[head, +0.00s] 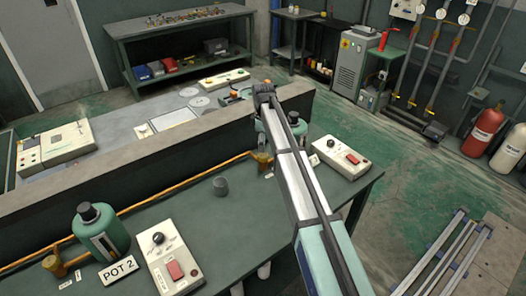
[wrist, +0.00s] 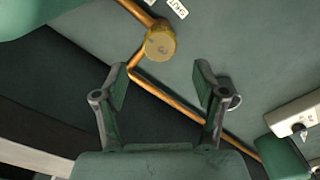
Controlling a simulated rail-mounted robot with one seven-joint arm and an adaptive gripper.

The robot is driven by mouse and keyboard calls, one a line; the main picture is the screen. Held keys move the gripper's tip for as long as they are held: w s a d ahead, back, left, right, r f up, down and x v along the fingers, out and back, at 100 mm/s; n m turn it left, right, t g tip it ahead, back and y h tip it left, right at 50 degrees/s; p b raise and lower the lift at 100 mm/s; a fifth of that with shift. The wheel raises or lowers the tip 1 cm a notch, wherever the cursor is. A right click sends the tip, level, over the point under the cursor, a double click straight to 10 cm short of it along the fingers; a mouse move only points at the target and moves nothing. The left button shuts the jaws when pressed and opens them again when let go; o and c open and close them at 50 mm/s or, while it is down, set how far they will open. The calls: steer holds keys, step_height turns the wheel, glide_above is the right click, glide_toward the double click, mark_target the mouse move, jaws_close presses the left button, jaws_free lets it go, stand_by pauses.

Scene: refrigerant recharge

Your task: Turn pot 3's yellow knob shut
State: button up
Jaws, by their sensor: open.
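A round yellow-brass knob (wrist: 160,43) shows in the wrist view, on a copper pipe, just beyond and above the gap between my fingertips. My gripper (wrist: 160,78) is open and empty, its two fingers apart on either side of the picture's middle. In the head view, a brass valve (head: 263,161) stands beside a green pot (head: 299,126) that my arm partly covers. That pot's number label is not readable. A small tag (wrist: 177,8) lies near the knob.
Pot 2 (head: 103,236) stands at left with its own brass valve (head: 53,264) and a switch box (head: 172,264). Another switch box (head: 341,157) sits right of my arm. A low wall runs behind the pipe.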

mark_target(263, 155)
steer(key=shift+f+p, duration=0.7)
steer(key=shift+f, duration=2.4)
steer(key=c, duration=1.2)
